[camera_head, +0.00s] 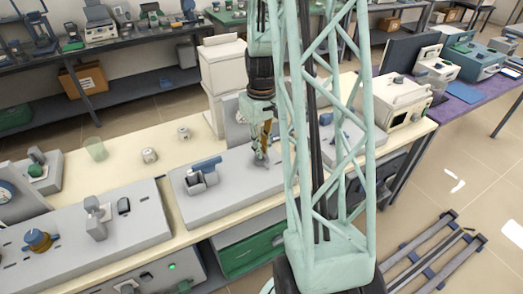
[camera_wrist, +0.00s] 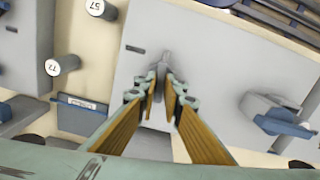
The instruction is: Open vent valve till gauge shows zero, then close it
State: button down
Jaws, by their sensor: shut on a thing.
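My gripper (camera_wrist: 164,84) points down at a light grey panel (camera_wrist: 215,50) in the wrist view. Its two fingers, with yellow-brown inner faces, are closed around a small grey upright part (camera_wrist: 165,58), which looks like a valve handle. The fingers hide most of it, so I cannot tell how far it is turned. In the head view my gripper (camera_head: 261,158) is low over the grey panel (camera_head: 225,187) on the bench.
A blue-handled grey fitting (camera_head: 202,172) stands on the same panel and shows in the wrist view (camera_wrist: 278,118). Small labelled cylinders (camera_head: 149,155) and a clear beaker (camera_head: 95,149) stand behind on the cream bench. Another grey panel with knobs (camera_head: 85,240) lies left.

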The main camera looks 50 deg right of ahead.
jog(key=shift+m, duration=0.8)
jog(key=c, duration=2.7)
grip_release()
jog(key=shift+c, duration=0.2)
jog(key=shift+r, duration=0.2)
notch_tip(320, 180, up, 12)
jog(key=shift+f, duration=0.15)
